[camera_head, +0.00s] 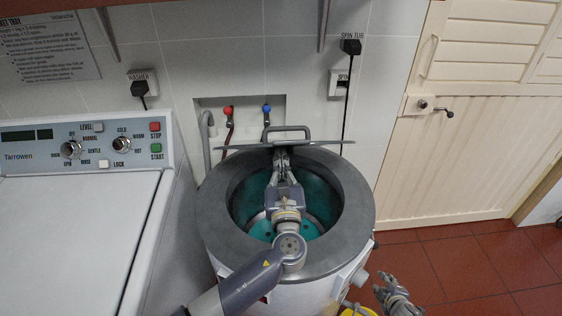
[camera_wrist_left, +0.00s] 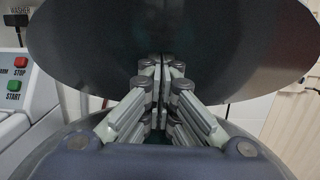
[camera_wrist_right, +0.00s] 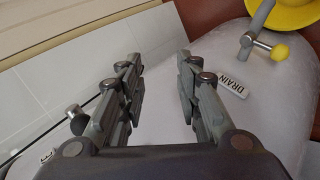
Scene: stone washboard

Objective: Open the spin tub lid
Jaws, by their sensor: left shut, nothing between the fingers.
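The spin tub (camera_head: 215,215) is a round drum with a thick grey rim, and its teal inside is exposed. Its lid (camera_head: 238,147) is raised at the back of the rim and shows nearly edge-on, with its bar handle (camera_head: 290,128) behind it. In the left wrist view the lid (camera_wrist_left: 230,50) is a large dark disc filling the top. My left gripper (camera_head: 281,153) reaches over the opening, shut and empty, its fingertips (camera_wrist_left: 162,68) at the lid's inner face; exact contact is unclear. My right gripper (camera_head: 380,290) is open and empty, low beside the tub's right side; its fingers (camera_wrist_right: 158,65) are apart.
A white washer (camera_head: 70,240) with a control panel stands left of the tub. Red and blue taps (camera_head: 267,109) are in the wall behind. Tiled floor (camera_head: 490,275) is clear at right.

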